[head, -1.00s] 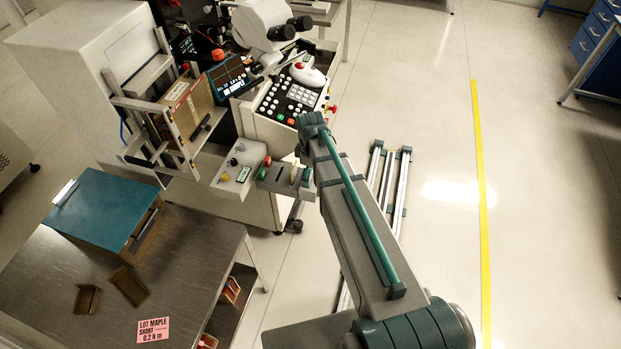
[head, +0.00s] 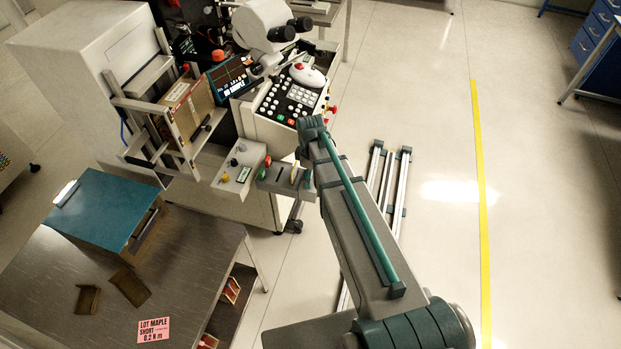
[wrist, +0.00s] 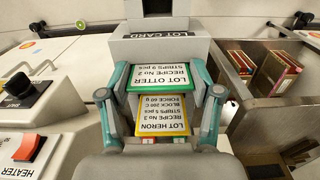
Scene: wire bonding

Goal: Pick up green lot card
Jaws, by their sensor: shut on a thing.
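A yellow lot card (wrist: 162,115), "LOT HERON", stands just nearer the camera, between the finger links. Behind the green card is a grey holder (wrist: 160,48) labelled "LOT CARD". I cannot tell whether the green card is clear of its slot. In the head view my arm mostly hides the gripper and the green card.
The bonder's control box (head: 240,168) with knobs stands left of my arm, below the keypad (head: 288,100). A metal table (head: 190,250) at lower left bears a pink card (head: 154,330), small brown trays and a teal-topped box (head: 105,215). Open floor lies right.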

